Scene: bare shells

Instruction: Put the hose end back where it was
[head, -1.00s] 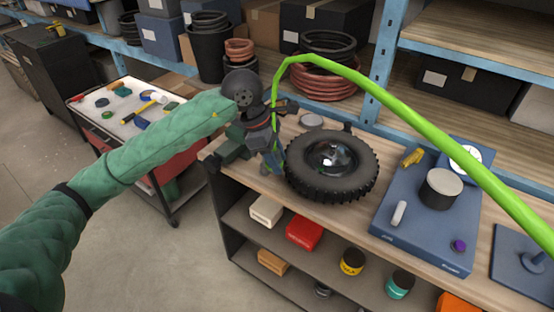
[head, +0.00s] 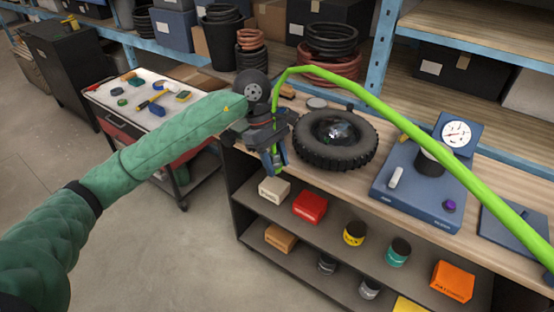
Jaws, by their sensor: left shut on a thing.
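A bright green hose (head: 400,118) arches from the right edge of the head view over the workbench and bends down at its left end into my left gripper (head: 274,166). The left gripper points down and is shut on the hose near its end. It is at the left end of the bench, by the front edge, to the left of the black wheel. The hose end itself is mostly hidden by the fingers. My right gripper is not in view.
A black tyre (head: 345,155) lies on the wooden bench. A blue gauge unit (head: 420,195) with a dial (head: 457,133) stands to its right. The shelf below holds a red box (head: 310,207) and several cans. A tool cart (head: 140,100) stands at left; the floor is clear.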

